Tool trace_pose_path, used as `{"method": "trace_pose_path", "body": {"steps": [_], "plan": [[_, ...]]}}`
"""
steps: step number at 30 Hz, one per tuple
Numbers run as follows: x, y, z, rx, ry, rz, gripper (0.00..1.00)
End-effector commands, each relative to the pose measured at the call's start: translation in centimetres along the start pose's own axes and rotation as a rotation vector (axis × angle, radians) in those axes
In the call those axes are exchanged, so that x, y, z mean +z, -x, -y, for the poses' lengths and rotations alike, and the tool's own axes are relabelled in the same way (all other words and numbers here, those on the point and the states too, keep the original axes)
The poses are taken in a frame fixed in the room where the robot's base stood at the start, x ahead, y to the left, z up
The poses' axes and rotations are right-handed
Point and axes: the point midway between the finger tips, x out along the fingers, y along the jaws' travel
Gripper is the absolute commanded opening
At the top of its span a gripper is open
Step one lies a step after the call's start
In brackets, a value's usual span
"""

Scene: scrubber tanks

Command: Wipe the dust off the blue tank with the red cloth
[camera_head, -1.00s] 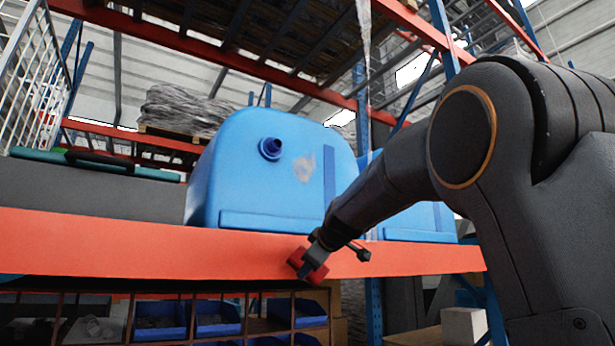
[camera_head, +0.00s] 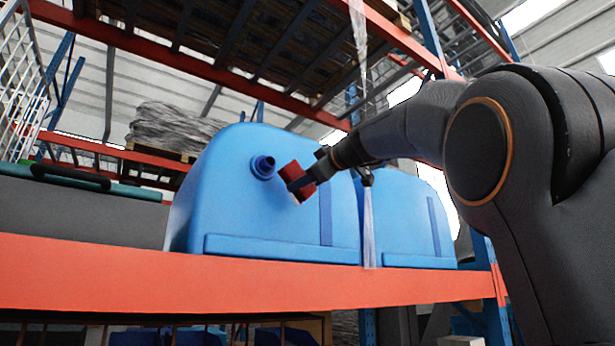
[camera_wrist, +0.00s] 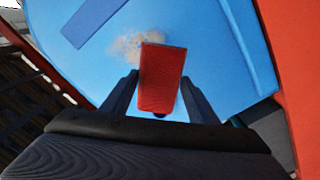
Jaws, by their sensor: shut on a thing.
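The blue tank (camera_head: 240,215) stands on the orange-fronted shelf, with a round port near the upper middle of its front face. My gripper (camera_head: 300,183) is shut on the red cloth (camera_head: 298,180), a block-like pad, in front of that face, just right of the port. In the wrist view the cloth (camera_wrist: 161,78) sits between the two fingers of my gripper (camera_wrist: 160,95). A tan dust patch (camera_wrist: 128,44) shows on the tank there, beside and partly behind the cloth. In the head view the cloth hides the patch. I cannot tell whether the cloth touches the tank.
A second blue tank (camera_head: 400,215) stands to the right on the same shelf. The orange shelf beam (camera_head: 150,275) runs below the tanks. A grey case with a teal lid (camera_head: 80,205) is at left. An upper rack beam (camera_head: 190,48) crosses overhead.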

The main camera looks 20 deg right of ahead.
Motion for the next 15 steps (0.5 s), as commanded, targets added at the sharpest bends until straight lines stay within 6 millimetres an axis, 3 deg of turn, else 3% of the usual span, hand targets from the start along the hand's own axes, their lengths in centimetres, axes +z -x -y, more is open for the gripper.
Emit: {"method": "trace_pose_path", "body": {"steps": [15], "plan": [[0.1, -4.4, -0.1, 0.001, -0.001, 0.004, 0.36]]}}
